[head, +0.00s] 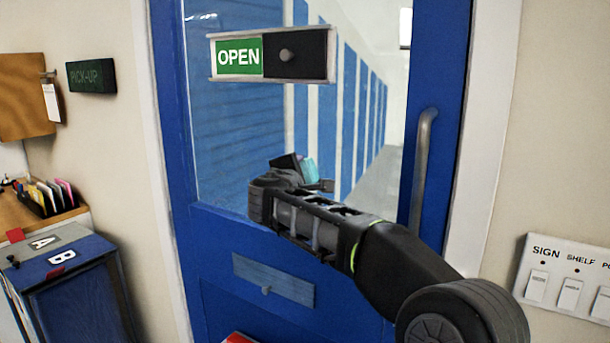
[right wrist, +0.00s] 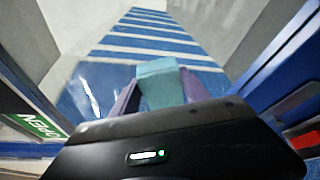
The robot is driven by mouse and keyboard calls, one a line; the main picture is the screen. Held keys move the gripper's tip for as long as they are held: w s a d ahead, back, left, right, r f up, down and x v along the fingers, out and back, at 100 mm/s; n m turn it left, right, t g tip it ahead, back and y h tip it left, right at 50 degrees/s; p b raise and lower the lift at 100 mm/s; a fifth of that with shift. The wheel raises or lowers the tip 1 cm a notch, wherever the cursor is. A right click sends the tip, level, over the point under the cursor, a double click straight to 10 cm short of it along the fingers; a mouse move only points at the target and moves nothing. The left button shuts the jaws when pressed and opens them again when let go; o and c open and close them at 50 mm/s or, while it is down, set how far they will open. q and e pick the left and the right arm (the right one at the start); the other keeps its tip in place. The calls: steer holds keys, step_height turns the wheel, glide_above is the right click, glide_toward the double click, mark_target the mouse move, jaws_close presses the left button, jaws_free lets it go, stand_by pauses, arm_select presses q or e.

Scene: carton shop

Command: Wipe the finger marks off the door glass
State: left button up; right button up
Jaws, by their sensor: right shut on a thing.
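The blue door's glass (head: 235,130) fills the upper door in the head view, with blue-and-white striped surfaces seen through it. Pale smudges (head: 202,17) show near its upper left corner. Pale streaks (right wrist: 88,92) also show on the glass in the right wrist view. My right gripper (head: 303,167) is in front of the lower glass, shut on a teal cloth (head: 309,171). The cloth (right wrist: 160,84) sticks out between the fingers in the right wrist view. I cannot tell whether it touches the glass. My left gripper is not in view.
An OPEN sign (head: 240,57) with a dark slider spans the upper glass. A grey door handle (head: 423,160) stands at the right, a letter plate (head: 272,279) below. A switch panel (head: 569,280) is on the right wall. A blue-sided box (head: 75,295) stands at the lower left.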

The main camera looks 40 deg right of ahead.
steer(key=shift+w+a+p, duration=0.2)
steer(key=shift+w, duration=0.6)
steer(key=shift+w+a+p, duration=0.15)
steer(key=shift+w+a, duration=0.05)
steer(key=shift+w, duration=0.55)
steer(key=shift+r, duration=0.15)
steer(key=shift+r+p, duration=0.45)
steer(key=shift+r, duration=0.2)
steer(key=shift+s+f, duration=0.1)
steer(key=s+b, duration=0.1)
steer(key=s+d+b, duration=0.1)
steer(key=s, duration=0.1)
steer(key=shift+s, duration=0.15)
steer(key=shift+s+d, duration=0.15)
steer(key=shift+s, duration=0.05)
